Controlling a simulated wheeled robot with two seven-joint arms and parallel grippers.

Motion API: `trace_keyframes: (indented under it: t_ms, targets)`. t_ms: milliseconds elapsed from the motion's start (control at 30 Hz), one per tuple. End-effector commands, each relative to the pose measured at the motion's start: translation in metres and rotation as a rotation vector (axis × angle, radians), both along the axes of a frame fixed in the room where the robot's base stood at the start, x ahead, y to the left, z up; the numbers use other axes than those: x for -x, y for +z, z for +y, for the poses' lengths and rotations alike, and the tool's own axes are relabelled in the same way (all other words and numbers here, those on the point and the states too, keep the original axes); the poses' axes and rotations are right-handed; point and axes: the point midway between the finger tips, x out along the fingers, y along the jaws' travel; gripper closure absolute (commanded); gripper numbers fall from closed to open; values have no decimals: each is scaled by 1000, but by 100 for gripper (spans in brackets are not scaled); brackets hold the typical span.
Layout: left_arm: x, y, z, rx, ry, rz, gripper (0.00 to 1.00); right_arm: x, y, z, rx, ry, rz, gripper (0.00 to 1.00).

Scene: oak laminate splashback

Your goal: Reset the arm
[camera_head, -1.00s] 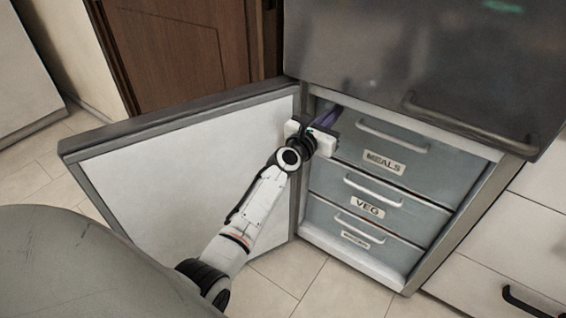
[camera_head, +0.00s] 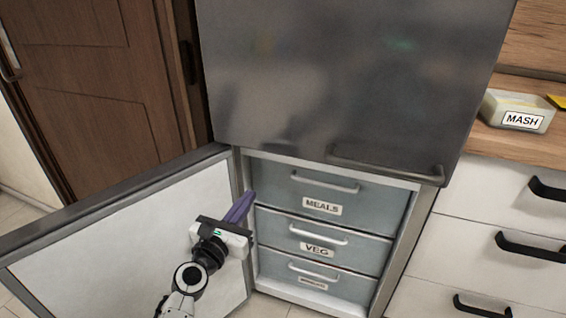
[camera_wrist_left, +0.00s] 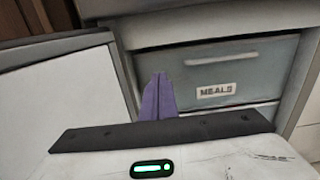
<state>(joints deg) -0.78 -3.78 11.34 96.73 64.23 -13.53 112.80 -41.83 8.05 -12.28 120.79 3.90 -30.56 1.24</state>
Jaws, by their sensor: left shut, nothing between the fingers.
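My left gripper (camera_head: 245,198) has purple fingers held together, with nothing between them. It is in front of the open freezer compartment, near its left side, beside the inner face of the open door (camera_head: 120,252). In the left wrist view the fingers (camera_wrist_left: 158,97) point towards the left edge of the MEALS drawer (camera_wrist_left: 217,75). The MEALS drawer also shows in the head view (camera_head: 300,188), closed, with a clear gap to the gripper hard to judge. My right gripper is not in view.
Below are the VEG drawer (camera_head: 290,235) and a third labelled drawer (camera_head: 290,272), both shut. The upper fridge door (camera_head: 330,80) is closed. A tub labelled MASH (camera_head: 517,108) stands on the wooden worktop (camera_head: 492,140) at right. White handled drawers (camera_head: 470,235) are below it.

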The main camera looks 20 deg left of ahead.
Motion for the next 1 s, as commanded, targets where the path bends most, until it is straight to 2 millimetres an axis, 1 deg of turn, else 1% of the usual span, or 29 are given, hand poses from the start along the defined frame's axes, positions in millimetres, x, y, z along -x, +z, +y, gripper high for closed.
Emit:
trace_keyframes:
  t_ms: [100,167,267,367,400,467,500,567,600,667,700,767,800,867,900,967,1000]
  targets:
    - [1,-1,-1,-14,-3,3,100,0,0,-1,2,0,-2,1]
    - [5,-6,-4,-72,-14,14,100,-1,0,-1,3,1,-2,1]
    - [22,-25,-19,-306,-64,55,100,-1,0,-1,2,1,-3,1]
    - [53,-54,-42,-702,-167,103,100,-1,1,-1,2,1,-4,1]
    - [69,-68,-52,-885,-223,117,100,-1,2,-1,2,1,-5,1]
    - [94,-88,-67,-1166,-318,124,100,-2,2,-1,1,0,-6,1]
    - [112,-100,-77,-1348,-386,120,100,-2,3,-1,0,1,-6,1]
    - [139,-118,-90,-1611,-493,97,100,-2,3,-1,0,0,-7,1]
    - [157,-128,-97,-1777,-565,73,100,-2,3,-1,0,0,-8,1]
    - [183,-141,-107,-2007,-671,23,100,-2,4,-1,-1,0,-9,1]
    - [200,-148,-112,-2145,-741,-19,100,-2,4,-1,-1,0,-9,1]
    - [223,-158,-119,-2339,-839,-92,100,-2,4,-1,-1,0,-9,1]
    - [239,-162,-123,-2455,-901,-147,100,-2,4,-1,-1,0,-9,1]
    - [260,-169,-128,-2618,-991,-238,100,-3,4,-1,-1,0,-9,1]
    - [275,-172,-131,-2719,-1051,-306,100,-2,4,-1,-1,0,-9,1]
    - [296,-176,-136,-2862,-1137,-421,100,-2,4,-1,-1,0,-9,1]
    - [293,-156,-134,-2878,-1139,-422,100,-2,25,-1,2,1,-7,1]
